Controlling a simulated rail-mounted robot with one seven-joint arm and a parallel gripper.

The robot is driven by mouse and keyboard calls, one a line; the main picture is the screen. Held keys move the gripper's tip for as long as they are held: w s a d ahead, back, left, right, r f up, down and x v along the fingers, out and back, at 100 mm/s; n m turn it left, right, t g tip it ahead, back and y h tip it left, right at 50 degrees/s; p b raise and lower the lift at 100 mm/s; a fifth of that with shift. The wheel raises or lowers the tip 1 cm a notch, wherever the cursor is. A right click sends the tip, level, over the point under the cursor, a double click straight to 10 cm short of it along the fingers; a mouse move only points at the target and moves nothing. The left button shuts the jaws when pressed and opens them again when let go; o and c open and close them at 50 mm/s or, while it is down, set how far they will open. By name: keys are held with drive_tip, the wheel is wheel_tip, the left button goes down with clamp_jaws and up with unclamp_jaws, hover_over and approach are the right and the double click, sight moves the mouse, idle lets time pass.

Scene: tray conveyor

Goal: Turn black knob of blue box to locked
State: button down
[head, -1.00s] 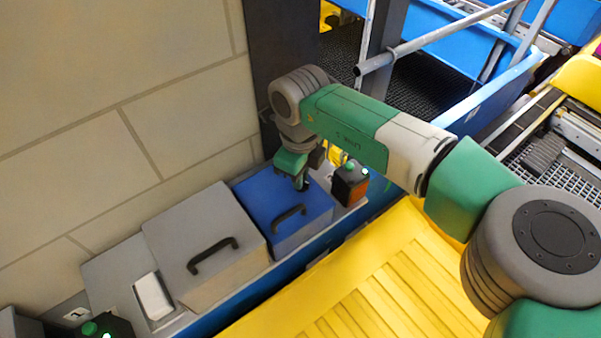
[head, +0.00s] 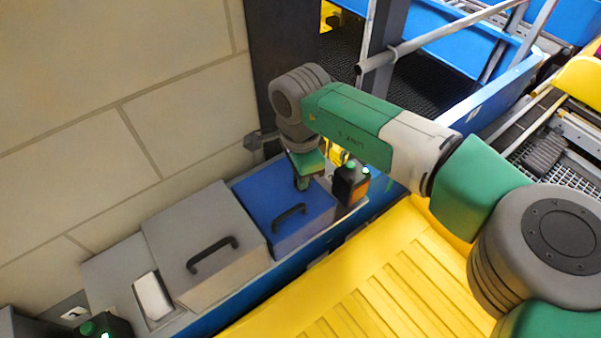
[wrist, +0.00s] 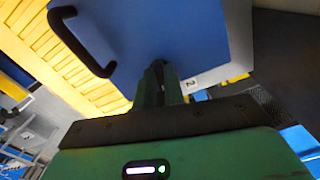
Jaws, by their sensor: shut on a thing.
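The blue box (head: 258,198) stands in the row along the wall, its lid shut and a black handle (head: 289,216) on its front. Its blue top also fills the upper middle of the wrist view (wrist: 180,25). My gripper (head: 303,184) points down at the right part of the box top. In the wrist view its fingers (wrist: 158,68) are close together on the black knob, at the edge of the blue top. The fingers hide nearly all of the knob, so I cannot read its position.
A grey box (head: 195,235) with a black handle stands left of the blue box. A small black box with a green button (head: 350,184) stands close to the right of my gripper. The wall is behind, and a ribbed yellow surface (head: 370,285) lies in front.

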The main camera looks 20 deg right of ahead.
drive_tip(key=shift+n, duration=1.5)
drive_tip(key=c, duration=1.5)
unclamp_jaws()
wheel_tip(320, 180, up, 8)
drive_tip(key=shift+f+b, duration=0.1)
drive_tip(key=shift+b, duration=0.65)
